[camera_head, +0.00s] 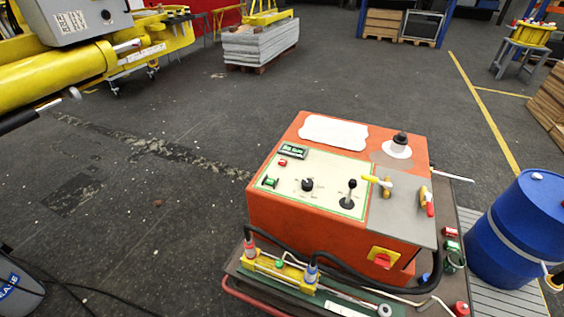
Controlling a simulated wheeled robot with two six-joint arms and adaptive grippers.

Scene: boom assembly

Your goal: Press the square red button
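An orange control box (280,210) stands on a cart, with a cream panel (322,178) on its sloped top. A small red button (283,162), roughly square, sits at the panel's upper left, below a green display (293,151). A green button (269,182), a black knob (307,184) and a black joystick (349,194) share the panel. A larger red, square-looking switch (383,260) sits on a yellow plate on the box's front face. I cannot tell whether either is pressed. Neither of my grippers shows.
A blue barrel (520,225) stands right of the cart. Hoses and yellow fittings (280,269) lie before the box. Yellow machinery (60,75) fills the upper left, and a grey container (18,287) is at the lower left. The dark floor between is mostly clear.

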